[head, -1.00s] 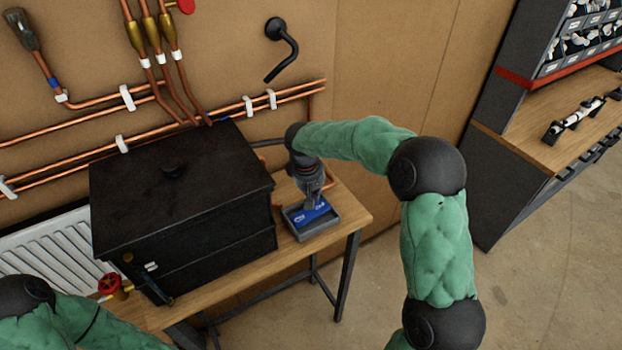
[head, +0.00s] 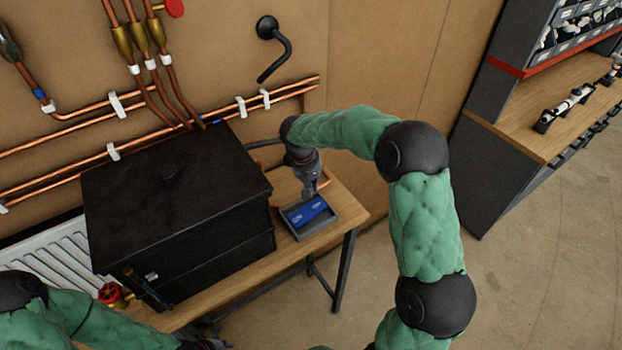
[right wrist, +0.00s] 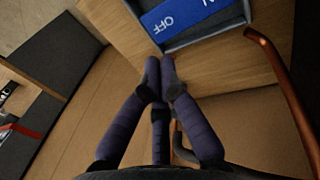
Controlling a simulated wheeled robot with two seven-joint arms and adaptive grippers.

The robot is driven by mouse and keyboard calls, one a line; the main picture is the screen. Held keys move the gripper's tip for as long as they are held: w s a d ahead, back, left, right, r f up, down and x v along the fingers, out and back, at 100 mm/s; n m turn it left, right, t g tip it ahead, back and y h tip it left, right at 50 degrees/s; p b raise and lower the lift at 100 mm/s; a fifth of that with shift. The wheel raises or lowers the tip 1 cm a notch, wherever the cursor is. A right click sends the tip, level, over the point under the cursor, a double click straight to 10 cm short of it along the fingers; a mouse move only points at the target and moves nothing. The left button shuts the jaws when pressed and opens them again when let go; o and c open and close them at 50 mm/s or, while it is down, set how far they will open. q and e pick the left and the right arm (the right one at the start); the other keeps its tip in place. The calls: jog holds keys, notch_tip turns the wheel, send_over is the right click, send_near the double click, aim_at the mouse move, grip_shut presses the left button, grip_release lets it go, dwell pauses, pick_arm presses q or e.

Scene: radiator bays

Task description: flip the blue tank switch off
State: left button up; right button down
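The blue tank switch (head: 312,211) is a wide blue rocker in a grey frame (head: 333,222) on the wooden bench, right of the black tank. In the right wrist view the blue rocker (right wrist: 178,18) shows "OFF" on its part nearer my fingers; the other marking is cut off. Which end is pressed down I cannot tell. My right gripper (head: 313,192) is just behind the switch, on its wall side. In the wrist view its fingertips (right wrist: 160,74) are together and empty, apart from the rocker. My left gripper (head: 212,342) is a dark, partly cut-off shape at the bottom edge.
The black tank (head: 170,180) stands close left of my right gripper. Copper pipes (head: 60,145) run along the wall behind; one pipe (right wrist: 285,95) bends beside the switch. A red valve handle (head: 108,292) and white radiator (head: 55,255) are at left. Floor at right is clear.

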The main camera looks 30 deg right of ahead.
aim_at(321, 203)
jog(key=p+x, duration=0.2)
jog(key=x, duration=0.7)
jog(key=shift+w+f, duration=0.1)
jog(key=shift+f, duration=0.1)
jog(key=f+b, duration=0.1)
jog(key=b, duration=0.2)
jog(key=d+f+b, duration=0.1)
jog(key=b, duration=0.3)
jog(key=shift+d+f, duration=0.1)
jog(key=shift+d, duration=0.2)
jog(key=shift+d+r+p, duration=0.1)
jog(key=shift+r+p, duration=0.2)
jog(key=shift+r, duration=0.25)
jog(key=r, duration=0.1)
jog(key=r+p, duration=0.1)
jog(key=r, duration=0.1)
jog(key=shift+w+d+r, duration=0.1)
jog(key=shift+w+d, duration=0.05)
jog(key=shift+d, duration=0.15)
notch_tip(321, 203, up, 10)
jog(key=d+b, duration=0.1)
jog(key=d, duration=0.1)
